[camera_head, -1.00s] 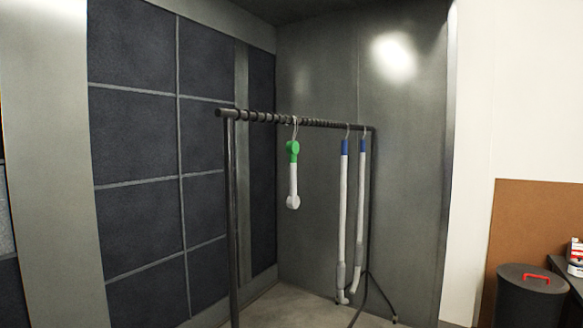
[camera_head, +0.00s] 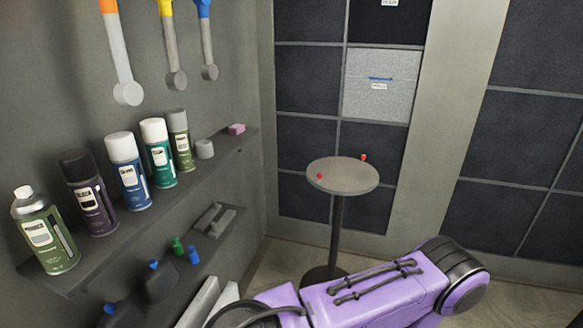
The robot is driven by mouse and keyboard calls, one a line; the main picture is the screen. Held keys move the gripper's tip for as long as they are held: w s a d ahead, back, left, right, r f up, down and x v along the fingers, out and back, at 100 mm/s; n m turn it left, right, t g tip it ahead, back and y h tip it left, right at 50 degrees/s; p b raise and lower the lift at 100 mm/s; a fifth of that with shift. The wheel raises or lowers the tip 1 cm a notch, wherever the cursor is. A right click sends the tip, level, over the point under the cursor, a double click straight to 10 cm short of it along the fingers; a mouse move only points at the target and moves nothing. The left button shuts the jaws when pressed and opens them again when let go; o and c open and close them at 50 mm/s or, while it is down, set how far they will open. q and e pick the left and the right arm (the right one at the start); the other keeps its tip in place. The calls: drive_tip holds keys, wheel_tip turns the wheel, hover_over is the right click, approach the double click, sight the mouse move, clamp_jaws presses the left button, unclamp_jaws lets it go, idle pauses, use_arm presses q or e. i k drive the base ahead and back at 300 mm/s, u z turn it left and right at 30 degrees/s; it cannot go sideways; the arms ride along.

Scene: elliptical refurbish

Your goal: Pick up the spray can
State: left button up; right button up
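Several spray cans stand upright in a row on a dark wall shelf (camera_head: 195,188) at the left. They are a green can without a large cap (camera_head: 47,236), a dark can with a black cap (camera_head: 92,202), a blue can with a white cap (camera_head: 129,180), a teal can with a white cap (camera_head: 160,162) and an olive can with a grey cap (camera_head: 181,145). I cannot tell which one the task names. A purple link of my own arm crosses the bottom of the head view. Neither gripper is in view.
A loose grey cap (camera_head: 204,149) and a pink block (camera_head: 237,129) lie farther along the shelf. A lower shelf holds dark bottles and small pieces. Tools hang above. A round table (camera_head: 343,177) with small red items stands at centre.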

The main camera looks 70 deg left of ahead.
sight(36, 216)
drive_tip(key=u, duration=3.75)
drive_tip(key=k, duration=0.35)
drive_tip(key=u, duration=1.15)
drive_tip(key=i, duration=0.1)
drive_tip(key=z, duration=0.55)
